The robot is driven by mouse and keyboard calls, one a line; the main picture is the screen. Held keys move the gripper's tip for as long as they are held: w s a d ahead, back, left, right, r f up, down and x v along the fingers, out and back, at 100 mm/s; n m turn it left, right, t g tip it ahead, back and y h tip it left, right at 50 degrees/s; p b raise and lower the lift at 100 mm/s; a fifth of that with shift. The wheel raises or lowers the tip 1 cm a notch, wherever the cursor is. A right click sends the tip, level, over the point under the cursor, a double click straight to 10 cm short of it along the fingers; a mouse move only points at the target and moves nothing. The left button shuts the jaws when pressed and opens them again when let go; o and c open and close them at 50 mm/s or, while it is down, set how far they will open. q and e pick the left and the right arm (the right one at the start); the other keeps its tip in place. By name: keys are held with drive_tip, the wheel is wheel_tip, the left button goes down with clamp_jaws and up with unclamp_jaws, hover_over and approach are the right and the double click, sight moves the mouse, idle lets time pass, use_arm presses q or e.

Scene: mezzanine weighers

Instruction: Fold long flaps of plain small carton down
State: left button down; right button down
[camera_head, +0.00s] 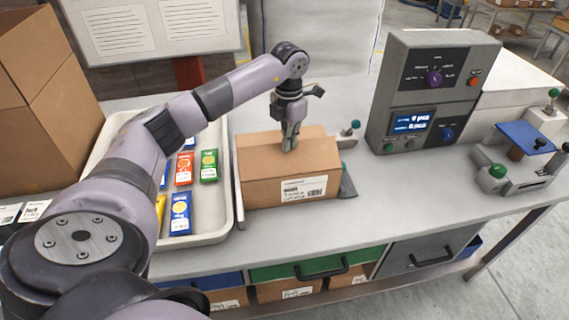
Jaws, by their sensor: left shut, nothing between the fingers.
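The plain small carton (262,190) stands on the grey bench, with a white printed label on its front. Its top looks mostly flat, with the flaps lying down or nearly so; a seam runs across the top. My left gripper (289,147) is shut and empty, pointing down with its fingertips at the top of the carton. I cannot tell whether the fingertips touch the cardboard. The gripper hides a small part of the top. My right gripper is not in view.
A white tray (228,206) with several coloured small boxes lies left of the carton. A grey control console (421,95) stands to the right. A green-knobbed fixture (497,177) is at far right. Large brown cartons (52,125) stand at left.

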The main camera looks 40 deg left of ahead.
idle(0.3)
use_arm(q)
drive_tip(key=shift+w+a+f+b, duration=0.2)
drive_tip(key=shift+f+b, duration=0.1)
drive_tip(key=shift+f, duration=0.15)
drive_tip(key=shift+w+a+f+b, duration=0.1)
drive_tip(key=shift+a+f+b, duration=0.05)
drive_tip(key=shift+f+b, duration=0.2)
drive_tip(key=shift+a+f, duration=0.1)
drive_tip(key=shift+f, duration=0.25)
drive_tip(key=shift+w+a, duration=0.1)
drive_tip(key=shift+w, duration=0.05)
drive_tip(key=shift+f, duration=0.1)
